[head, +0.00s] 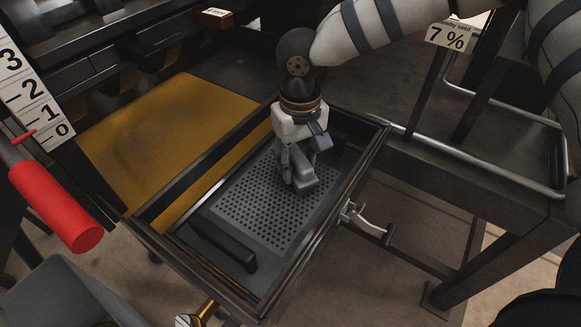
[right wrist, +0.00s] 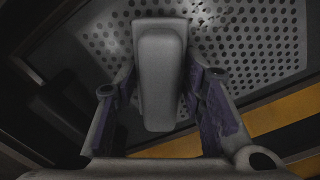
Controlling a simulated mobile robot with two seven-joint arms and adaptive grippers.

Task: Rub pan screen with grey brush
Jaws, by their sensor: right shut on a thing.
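The pan screen (head: 255,207) is a grey perforated plate inside a dark rectangular pan (head: 180,253). It also shows behind the fingers in the right wrist view (right wrist: 256,42). My right gripper (head: 299,166) points down over the far right part of the screen. It is shut on the grey brush (head: 305,184), a pale block between the fingers in the right wrist view (right wrist: 160,78). The brush is over the screen; its underside is hidden, so I cannot tell whether it touches. My left gripper is not in view.
A dark bar (head: 222,243) lies at the pan's near left end. A yellow plate (head: 165,135) is left of the pan. A red cylinder (head: 57,208) hangs by a numbered scale (head: 35,95). A metal lever (head: 368,222) sticks out on the right.

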